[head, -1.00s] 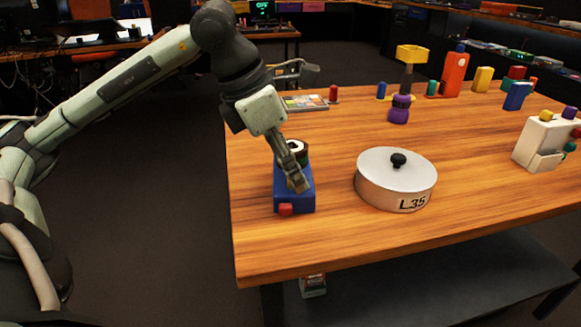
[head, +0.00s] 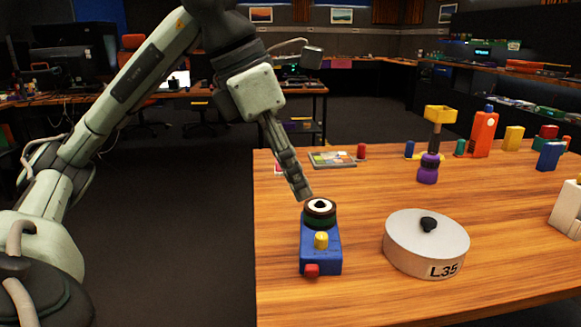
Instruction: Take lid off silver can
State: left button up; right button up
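The silver can (head: 424,252) is a low round tin marked L35, standing on the wooden table at the right of centre. Its pale lid (head: 405,227) with a black knob (head: 428,224) sits on top. My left gripper (head: 305,196) points down just above a blue trackball panel (head: 320,250), left of the can and apart from it. Its fingers look close together from this side, so I cannot tell whether it is open or shut. My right gripper is not in view.
The blue panel carries a black-and-white ball (head: 320,206), a yellow knob (head: 321,240) and a red button (head: 312,270). A purple and yellow object (head: 429,168) stands behind the can. Several coloured blocks line the back right. The wooden table (head: 370,302) is clear in front.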

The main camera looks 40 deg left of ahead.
aim_at(430, 235)
jog(key=k+j, duration=0.75)
jog(key=j, duration=0.2)
